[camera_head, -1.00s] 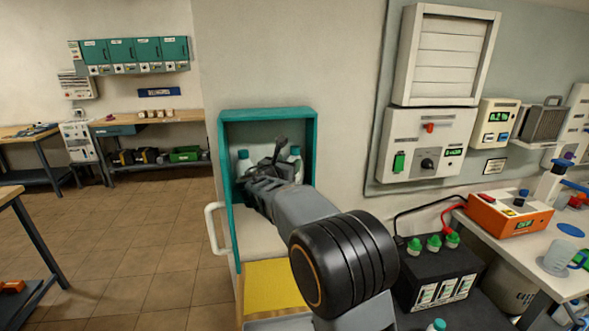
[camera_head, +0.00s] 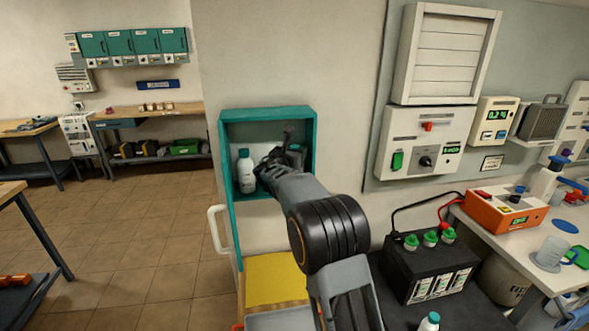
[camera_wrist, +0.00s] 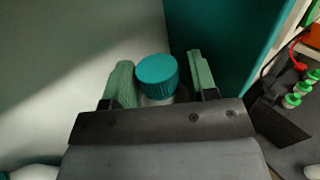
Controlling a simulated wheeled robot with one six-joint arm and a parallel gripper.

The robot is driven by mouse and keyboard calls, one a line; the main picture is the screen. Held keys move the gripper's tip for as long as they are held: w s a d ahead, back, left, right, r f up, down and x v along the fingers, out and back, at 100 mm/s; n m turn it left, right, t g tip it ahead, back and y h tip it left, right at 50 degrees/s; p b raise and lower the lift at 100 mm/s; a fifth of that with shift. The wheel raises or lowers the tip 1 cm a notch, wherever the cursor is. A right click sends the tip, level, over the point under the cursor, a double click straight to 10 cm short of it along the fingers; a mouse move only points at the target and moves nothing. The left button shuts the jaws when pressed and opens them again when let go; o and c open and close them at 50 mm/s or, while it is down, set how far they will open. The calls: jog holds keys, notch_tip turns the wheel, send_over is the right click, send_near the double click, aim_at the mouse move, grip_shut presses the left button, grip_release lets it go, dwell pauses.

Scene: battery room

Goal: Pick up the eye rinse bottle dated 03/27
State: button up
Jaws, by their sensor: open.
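A white bottle with a teal cap (camera_head: 246,172) stands upright at the left inside the open teal wall cabinet (camera_head: 223,150). My gripper (camera_head: 283,153) reaches into the cabinet to the right of it and covers the cabinet's right part. In the wrist view, a second teal-capped bottle (camera_wrist: 157,76) is between the two green fingers of my open gripper (camera_wrist: 162,78), closer to the left finger. Its body is mostly hidden by the gripper. No date can be read on either bottle.
The cabinet's right wall (camera_wrist: 228,45) is close beside the right finger. Below are a yellow panel (camera_head: 272,279) and a black battery (camera_head: 432,268) with green caps. Another teal-capped bottle (camera_head: 429,322) shows at the bottom edge. An orange charger (camera_head: 507,209) is on the right bench.

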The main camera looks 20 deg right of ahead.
grip_shut()
dwell(0.3)
jog(key=shift+r, duration=0.1)
